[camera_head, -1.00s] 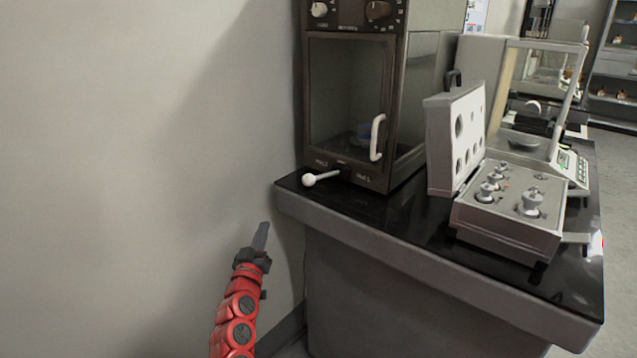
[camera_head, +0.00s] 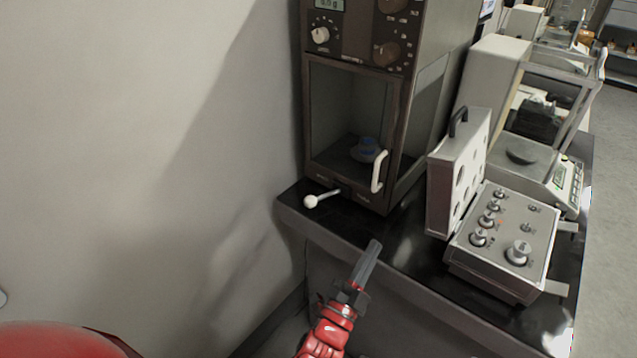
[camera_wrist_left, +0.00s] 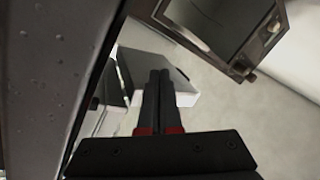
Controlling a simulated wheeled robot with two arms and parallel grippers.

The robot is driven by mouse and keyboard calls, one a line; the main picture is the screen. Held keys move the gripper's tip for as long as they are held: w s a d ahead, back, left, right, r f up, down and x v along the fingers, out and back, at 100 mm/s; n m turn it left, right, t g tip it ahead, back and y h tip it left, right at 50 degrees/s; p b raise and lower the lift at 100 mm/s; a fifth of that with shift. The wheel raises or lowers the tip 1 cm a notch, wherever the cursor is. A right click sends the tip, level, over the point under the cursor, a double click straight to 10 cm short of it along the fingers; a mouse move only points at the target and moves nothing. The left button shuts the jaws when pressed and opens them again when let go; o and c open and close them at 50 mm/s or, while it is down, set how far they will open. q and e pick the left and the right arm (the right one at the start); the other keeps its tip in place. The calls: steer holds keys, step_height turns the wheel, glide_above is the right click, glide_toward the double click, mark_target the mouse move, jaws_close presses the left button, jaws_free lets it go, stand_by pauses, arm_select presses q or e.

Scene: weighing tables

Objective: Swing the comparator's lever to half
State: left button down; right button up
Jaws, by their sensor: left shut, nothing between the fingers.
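The comparator (camera_head: 400,100) is a tall dark cabinet with a glass door, a white door handle and knobs on top. Its lever (camera_head: 322,199) is a short rod with a white ball end, sticking out to the left from the lower front. My right gripper is not in view.
An open weight case (camera_head: 505,240) with several metal weights stands right of the comparator on the black table (camera_head: 400,238). A balance with a glass shield (camera_head: 535,165) stands behind it. A bare wall (camera_head: 150,120) fills the left.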

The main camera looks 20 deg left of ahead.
mark_target(313, 204)
arm_select(q)
steer(key=a+m+g+y+p, duration=0.1)
steer(key=a+g+y+p, duration=0.1)
steer(key=a+g+y, duration=0.5)
steer(key=w+a, duration=0.1)
steer(key=w, duration=0.2)
steer(key=w+a+t+y+p, duration=0.1)
steer(key=w, duration=0.3)
steer(key=w+a+t+p, duration=0.1)
steer(key=w, duration=0.2)
steer(key=shift+w+a+f+y, duration=0.15)
steer(key=shift+a+f+y, duration=0.25)
steer(key=shift+a+f+p, duration=0.15)
steer(key=shift+a+p, duration=0.25)
steer(key=shift+a, duration=0.85)
steer(key=shift+a+f, duration=0.1)
steer(key=shift+a, duration=0.4)
steer(key=shift+f, duration=0.1)
steer(key=shift+a, duration=0.15)
steer(key=shift+w+a, duration=0.2)
steer(key=shift+a, duration=0.35)
steer(key=shift+w+a, duration=0.2)
steer(key=shift+a, duration=0.3)
